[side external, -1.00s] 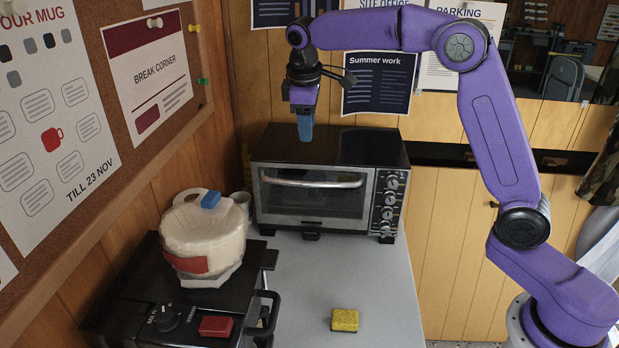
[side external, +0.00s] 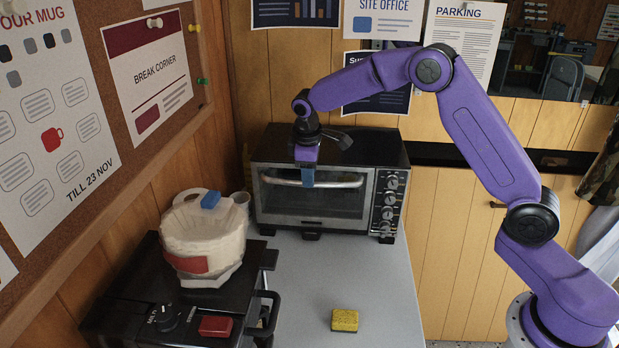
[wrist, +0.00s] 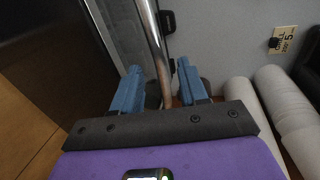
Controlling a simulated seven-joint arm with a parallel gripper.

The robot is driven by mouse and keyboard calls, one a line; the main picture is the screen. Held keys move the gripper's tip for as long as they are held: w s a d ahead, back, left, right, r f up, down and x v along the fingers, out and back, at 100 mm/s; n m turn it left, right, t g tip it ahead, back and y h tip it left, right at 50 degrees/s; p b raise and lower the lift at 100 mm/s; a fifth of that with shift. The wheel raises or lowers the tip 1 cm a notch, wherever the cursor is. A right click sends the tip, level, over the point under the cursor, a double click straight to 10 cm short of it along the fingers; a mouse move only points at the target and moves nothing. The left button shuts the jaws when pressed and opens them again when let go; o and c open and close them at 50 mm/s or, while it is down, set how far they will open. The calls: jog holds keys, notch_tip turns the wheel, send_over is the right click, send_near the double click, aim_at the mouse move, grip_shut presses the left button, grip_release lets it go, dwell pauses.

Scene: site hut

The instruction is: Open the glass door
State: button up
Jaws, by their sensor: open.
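The toaster oven (side external: 380,150) stands at the back of the counter. Its glass door (side external: 335,204) is shut, with a metal bar handle (side external: 345,183) along the top. My gripper (side external: 307,182) points down at the handle, left of its middle. In the wrist view, the blue fingers of my gripper (wrist: 158,72) are apart. The handle bar (wrist: 153,38) runs between them, with a gap visible on either side. Whether either finger touches the bar is unclear.
Oven knobs (side external: 389,203) line the right of the door.

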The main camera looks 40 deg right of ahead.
jog(key=shift+x, duration=1.2)
grip_shut()
jog(key=shift+s+a, duration=0.1)
